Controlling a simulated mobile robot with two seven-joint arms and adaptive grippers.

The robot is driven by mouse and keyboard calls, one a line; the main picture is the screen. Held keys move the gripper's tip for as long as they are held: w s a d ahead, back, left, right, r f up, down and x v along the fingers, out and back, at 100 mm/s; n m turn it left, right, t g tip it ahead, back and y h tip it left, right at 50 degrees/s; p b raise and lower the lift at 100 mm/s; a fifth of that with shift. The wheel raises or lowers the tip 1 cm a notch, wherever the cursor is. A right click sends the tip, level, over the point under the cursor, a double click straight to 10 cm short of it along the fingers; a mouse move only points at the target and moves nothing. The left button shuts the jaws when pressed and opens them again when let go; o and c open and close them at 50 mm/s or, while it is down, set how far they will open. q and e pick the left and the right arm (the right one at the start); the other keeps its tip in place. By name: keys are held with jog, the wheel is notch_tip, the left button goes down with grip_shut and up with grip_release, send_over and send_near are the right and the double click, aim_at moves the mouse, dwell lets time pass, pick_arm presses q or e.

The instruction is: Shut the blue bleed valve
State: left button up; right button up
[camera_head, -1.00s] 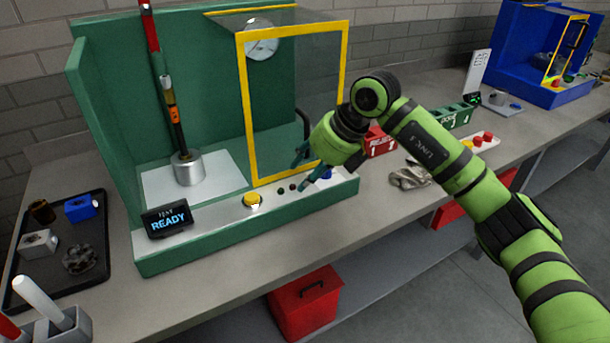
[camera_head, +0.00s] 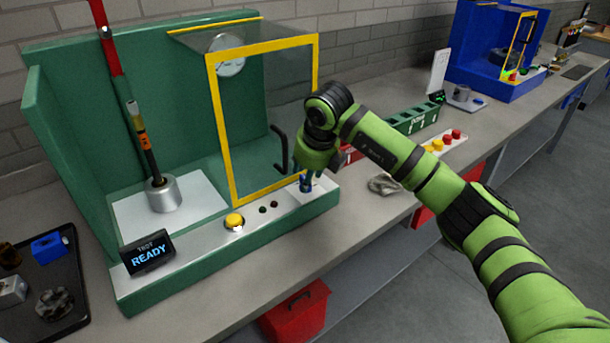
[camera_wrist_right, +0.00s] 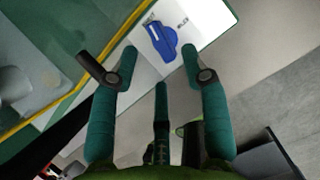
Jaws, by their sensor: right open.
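The blue bleed valve (camera_wrist_right: 163,40) sits on a white labelled plate at the right end of the green test rig. In the right wrist view it lies just beyond and between the fingertips of my right gripper (camera_wrist_right: 161,62), which is open with nothing between its fingers. The valve looks turned at a slant on its plate. In the head view my right gripper (camera_head: 307,182) points down over the rig's right front corner and covers most of the valve. My left gripper is not in view.
The rig's yellow-framed guard (camera_head: 219,130) and its dark handle (camera_head: 279,150) stand close to the left of my right gripper. A yellow button (camera_head: 234,221) and a READY display (camera_head: 148,252) are on the front ledge. A grey rag (camera_head: 384,184) lies to the right.

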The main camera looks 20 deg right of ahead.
jog(key=shift+p+x, duration=0.3)
jog(key=shift+x, duration=0.9)
jog(key=shift+w+d+f, duration=0.1)
jog(key=shift+w+f, duration=0.1)
jog(key=shift+f, duration=0.2)
grip_shut()
jog(key=shift+d+f+n+b, duration=0.1)
jog(key=shift+f+n+b, duration=0.05)
jog(key=shift+n+b, duration=0.45)
jog(key=shift+n+y+b, duration=0.5)
jog(key=shift+n, duration=0.3)
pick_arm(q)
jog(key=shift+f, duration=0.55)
pick_arm(e)
jog(key=shift+r, duration=0.2)
